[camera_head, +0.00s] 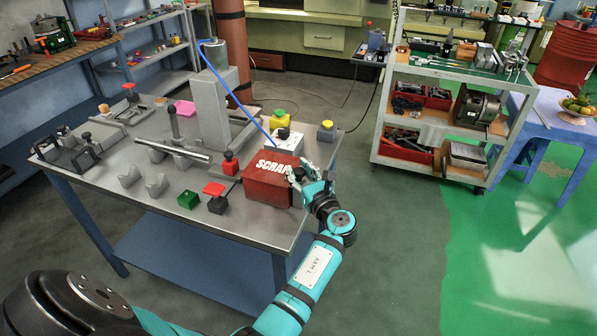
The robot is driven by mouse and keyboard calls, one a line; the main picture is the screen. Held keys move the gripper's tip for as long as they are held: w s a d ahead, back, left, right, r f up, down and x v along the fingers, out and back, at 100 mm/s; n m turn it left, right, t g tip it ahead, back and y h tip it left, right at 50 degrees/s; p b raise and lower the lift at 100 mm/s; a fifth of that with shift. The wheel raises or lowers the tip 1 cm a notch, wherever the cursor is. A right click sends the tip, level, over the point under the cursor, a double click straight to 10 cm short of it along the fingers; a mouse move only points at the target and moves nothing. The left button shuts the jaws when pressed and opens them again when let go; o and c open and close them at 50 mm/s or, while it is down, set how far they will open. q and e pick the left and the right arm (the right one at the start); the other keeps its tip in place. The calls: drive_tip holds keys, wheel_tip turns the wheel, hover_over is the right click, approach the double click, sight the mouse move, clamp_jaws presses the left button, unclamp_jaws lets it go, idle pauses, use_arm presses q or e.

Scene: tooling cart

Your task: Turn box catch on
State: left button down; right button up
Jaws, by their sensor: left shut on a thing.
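The red box marked SCRAP (267,183) stands at the right front edge of the grey metal table. My left gripper (297,176) is at the box's right side, with its fingers against the upper right edge. It is shut on a small part there, which I take to be the box catch; the fingers mostly hide it, and I cannot tell which way it is turned. My right gripper is out of view.
The table (262,229) also holds a green block (188,199), a red-topped block (215,195), a grey column (212,105) and yellow buttons (280,119). A tool cart (452,75) stands behind right. Open floor lies right of the table.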

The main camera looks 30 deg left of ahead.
sight(300, 170)
use_arm(q)
drive_tip(key=c, duration=1.4)
unclamp_jaws()
drive_tip(key=shift+d+f, duration=0.1)
drive_tip(key=shift+f, duration=0.2)
drive_tip(key=shift+c, duration=0.2)
drive_tip(key=o, duration=0.5)
drive_tip(key=shift+r, duration=0.2)
drive_tip(key=shift+c, duration=0.2)
drive_tip(key=shift+r, duration=0.25)
wheel_tip(300, 170, up, 10)
drive_tip(key=shift+f, duration=0.25)
